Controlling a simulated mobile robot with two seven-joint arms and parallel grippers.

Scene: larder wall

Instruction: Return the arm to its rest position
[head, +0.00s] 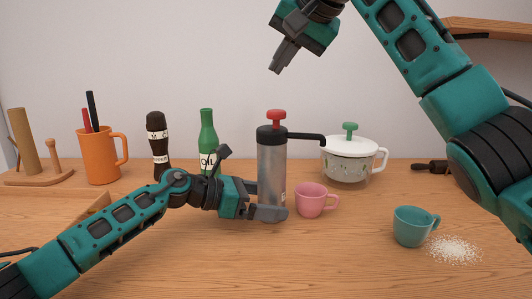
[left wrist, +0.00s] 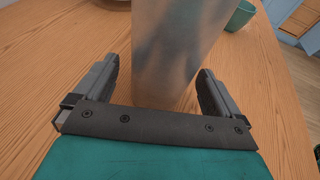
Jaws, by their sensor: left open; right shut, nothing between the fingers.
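My left gripper (head: 250,184) is low over the wooden counter at the silver pump flask. It is open, and in the left wrist view its two fingers (left wrist: 158,85) stand on either side of the flask (left wrist: 175,45) with gaps beside it. In the head view the silver flask (head: 272,170) stands upright, with a black collar, a red knob and a black spout pointing right. My right gripper (head: 276,69) is shut and empty, raised high against the wall above the flask.
A pink mug (head: 311,201) stands just right of the flask, a teal mug (head: 410,228) by spilled white grains (head: 455,249). Behind are a white lidded pot (head: 347,162), green bottle (head: 208,135), pepper mill (head: 158,140) and orange mug (head: 99,157). The front middle counter is clear.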

